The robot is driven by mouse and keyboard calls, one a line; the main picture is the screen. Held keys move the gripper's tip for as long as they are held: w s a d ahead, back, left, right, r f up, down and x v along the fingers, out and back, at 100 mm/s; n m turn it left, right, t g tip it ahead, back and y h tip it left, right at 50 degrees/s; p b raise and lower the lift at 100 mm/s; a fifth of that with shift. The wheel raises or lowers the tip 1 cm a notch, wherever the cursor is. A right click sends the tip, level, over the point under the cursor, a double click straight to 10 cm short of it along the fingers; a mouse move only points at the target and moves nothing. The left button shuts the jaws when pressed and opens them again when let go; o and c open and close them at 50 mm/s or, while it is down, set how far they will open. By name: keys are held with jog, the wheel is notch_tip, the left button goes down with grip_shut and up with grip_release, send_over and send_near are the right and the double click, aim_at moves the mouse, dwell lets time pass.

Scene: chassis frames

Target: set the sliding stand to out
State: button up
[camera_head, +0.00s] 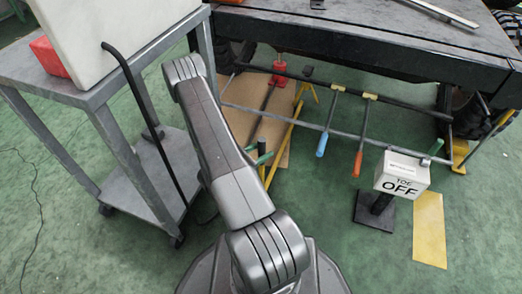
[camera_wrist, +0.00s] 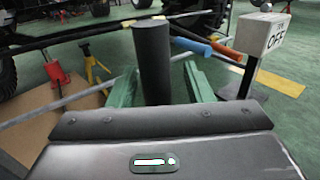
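I take the sliding stand to be the white box marked "TOE OFF" (camera_head: 402,173) on a short dark post with a black base (camera_head: 374,212), standing upright at the right. The box also shows at the upper right of the wrist view (camera_wrist: 262,34). My gripper (camera_head: 263,157) is well to the left of it, apart from it, partly behind my arm. In the wrist view its green fingers (camera_wrist: 160,78) are spread, with a dark upright cylinder (camera_wrist: 152,55) between or in front of them. I cannot tell whether it is part of me. Nothing is visibly gripped.
A dark chassis (camera_head: 375,45) stands at the back, with long rods carrying blue (camera_head: 321,145) and orange (camera_head: 357,163) handles. A red jack (camera_head: 279,66) is beneath. A grey cart (camera_head: 88,95) stands at left. A yellow plate (camera_head: 429,230) lies right of the stand; front right floor is clear.

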aim_at(261, 138)
notch_tip(261, 138, up, 10)
jog(key=p, duration=0.3)
jog(key=shift+p, duration=0.4)
